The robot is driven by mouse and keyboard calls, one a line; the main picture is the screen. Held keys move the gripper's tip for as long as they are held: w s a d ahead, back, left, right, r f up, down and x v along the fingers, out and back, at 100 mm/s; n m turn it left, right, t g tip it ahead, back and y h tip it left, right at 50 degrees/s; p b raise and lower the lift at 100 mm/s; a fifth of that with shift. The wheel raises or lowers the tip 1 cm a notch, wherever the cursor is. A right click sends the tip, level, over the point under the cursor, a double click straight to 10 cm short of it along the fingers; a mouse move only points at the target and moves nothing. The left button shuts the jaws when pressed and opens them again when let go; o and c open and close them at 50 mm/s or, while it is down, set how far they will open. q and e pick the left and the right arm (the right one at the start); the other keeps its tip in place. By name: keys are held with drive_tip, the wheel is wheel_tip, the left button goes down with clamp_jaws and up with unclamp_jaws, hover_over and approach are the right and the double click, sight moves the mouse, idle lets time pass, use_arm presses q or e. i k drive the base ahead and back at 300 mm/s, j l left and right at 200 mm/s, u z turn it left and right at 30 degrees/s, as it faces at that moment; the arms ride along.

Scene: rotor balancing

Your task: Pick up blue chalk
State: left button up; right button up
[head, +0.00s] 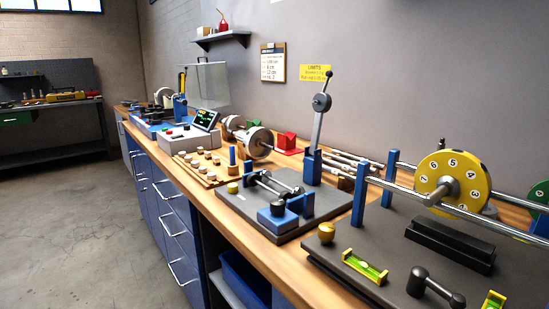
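A slim upright blue stick (232,156) stands at the right end of the wooden weight rack, in the middle of the workbench. It looks like the blue chalk, but it is too small to be certain. Nothing touches it that I can make out. Neither of my grippers shows in the head view.
The wooden rack (190,172) with several pale knobs lies left of the stick. A dark grey plate with a blue-posted fixture (277,213) is in front. A balancing stand with a yellow numbered disc (468,172) is at right. Open floor (90,200) lies left.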

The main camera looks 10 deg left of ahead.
sight(232, 162)
drive_tip(key=i+j+z, duration=0.15)
drive_tip(key=j+z, duration=0.15)
drive_tip(key=i+j+z, duration=0.1)
drive_tip(key=j+z, duration=0.5)
drive_tip(key=j, duration=0.15)
drive_tip(key=i, duration=0.05)
